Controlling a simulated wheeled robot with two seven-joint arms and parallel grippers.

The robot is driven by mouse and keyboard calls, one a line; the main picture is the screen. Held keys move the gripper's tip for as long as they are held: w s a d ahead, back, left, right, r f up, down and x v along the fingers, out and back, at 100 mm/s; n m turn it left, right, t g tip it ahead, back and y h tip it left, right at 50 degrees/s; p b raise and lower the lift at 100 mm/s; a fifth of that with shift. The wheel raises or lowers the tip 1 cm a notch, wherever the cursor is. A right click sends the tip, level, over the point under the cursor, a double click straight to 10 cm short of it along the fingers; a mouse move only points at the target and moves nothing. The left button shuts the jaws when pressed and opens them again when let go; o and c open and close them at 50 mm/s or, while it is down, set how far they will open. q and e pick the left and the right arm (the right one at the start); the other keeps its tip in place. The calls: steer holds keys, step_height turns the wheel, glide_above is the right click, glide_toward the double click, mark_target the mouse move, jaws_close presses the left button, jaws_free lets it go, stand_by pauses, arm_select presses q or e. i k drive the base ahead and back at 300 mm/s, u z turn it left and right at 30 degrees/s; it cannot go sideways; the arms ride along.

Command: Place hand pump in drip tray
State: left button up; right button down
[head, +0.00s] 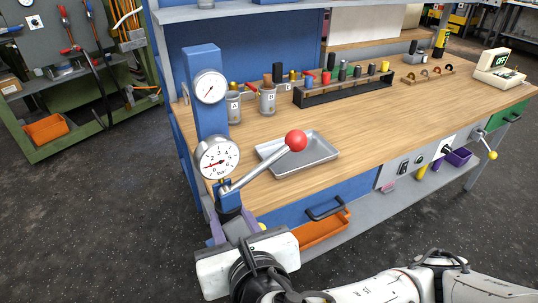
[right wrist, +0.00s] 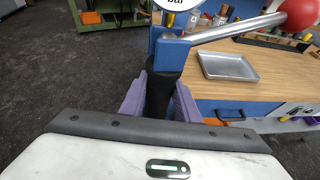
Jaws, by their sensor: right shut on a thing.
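The hand pump has a blue head (head: 222,190), a round dial gauge (head: 218,159) and a silver lever ending in a red ball (head: 296,140). My right gripper (head: 230,215) is shut on its dark lower body (right wrist: 161,92), between two purple fingers. The pump is upright, held in front of the bench's near left edge. The drip tray (head: 318,160), a shallow grey metal tray, lies on the bench top to the right of the pump. It looks empty, though the lever and ball cover part of its left side in the head view. My left gripper is out of view.
A blue post with a gauge (head: 209,87) stands at the bench's left end. Behind the tray are grey cups (head: 268,101) and a black rack (head: 340,92) of coloured items. The wooden top (head: 400,115) right of the tray is clear. An orange bin (head: 322,232) sits below.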

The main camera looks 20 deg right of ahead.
mark_target(298, 160)
steer(key=u, duration=2.05)
steer(key=i, duration=1.3)
steer(key=z, duration=3.25)
steer(key=i, duration=1)
steer(key=u, duration=0.05)
